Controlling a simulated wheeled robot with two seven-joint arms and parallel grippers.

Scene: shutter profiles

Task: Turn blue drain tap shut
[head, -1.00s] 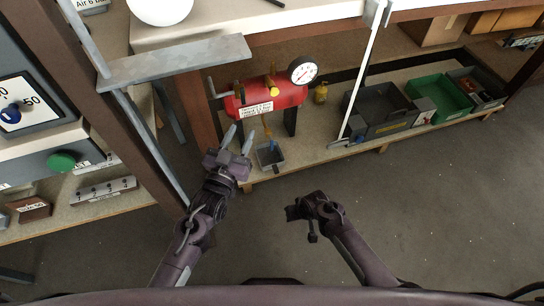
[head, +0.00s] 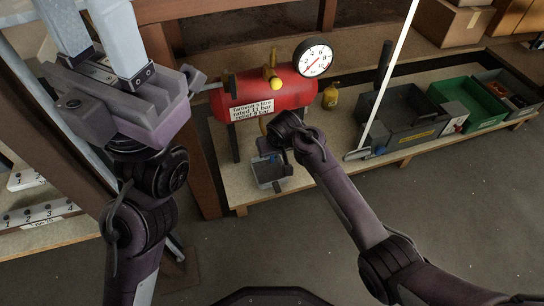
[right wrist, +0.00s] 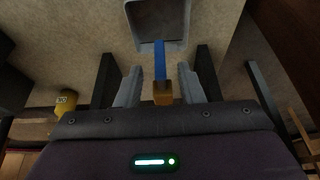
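The blue drain tap lever (right wrist: 159,62) extends from a brass tap body (right wrist: 163,93) toward the grey tray in the right wrist view. My right gripper (right wrist: 160,76) is open, with one finger on each side of the tap and a visible gap to each. In the head view my right gripper (head: 279,148) is below the red tank (head: 288,92) and hides most of the tap. My left gripper (head: 88,38) is open and empty, raised at the upper left; its fingertips run close to the top edge of the picture.
A grey tray (head: 262,184) stands under the tap. The tank carries a pressure gauge (head: 314,58) and a yellow-knobbed valve (head: 275,83). A yellow bottle (head: 330,97), a white rod (head: 391,80) and grey and green bins (head: 467,101) are to the right.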

